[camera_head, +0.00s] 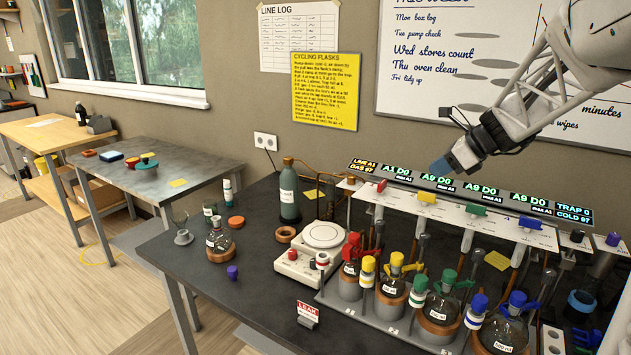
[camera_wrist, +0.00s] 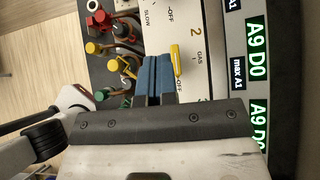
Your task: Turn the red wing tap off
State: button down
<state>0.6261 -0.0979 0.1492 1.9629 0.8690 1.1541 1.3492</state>
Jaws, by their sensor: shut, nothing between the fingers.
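The red wing tap (camera_head: 381,186) is a small red handle near the left end of the white sloping panel (camera_head: 455,212). It looks turned at a different angle from the yellow, green and blue taps, which lie more along the panel. I cannot make it out in the wrist view. My gripper (camera_head: 440,167) is shut and empty, with blue fingertips, above the panel and to the right of the red tap, apart from it. In the wrist view the blue fingers (camera_wrist: 153,78) are together beside the yellow tap (camera_wrist: 176,60), with a printed "2" and "GAS" nearby.
Yellow (camera_head: 427,197), green (camera_head: 475,210) and blue (camera_head: 530,222) taps stand in the same row. A lit display strip (camera_head: 470,190) runs behind. Below the panel are several flasks with coloured caps, including a red-capped one (camera_head: 351,247). A green bottle (camera_head: 289,190) stands left.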

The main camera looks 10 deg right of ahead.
aim_at(382, 190)
dwell(0.4)
jog(key=x, duration=1)
jog(key=shift+a+f, duration=0.1)
jog(key=shift+w+a, duration=1.35)
jog(key=shift+w, duration=0.1)
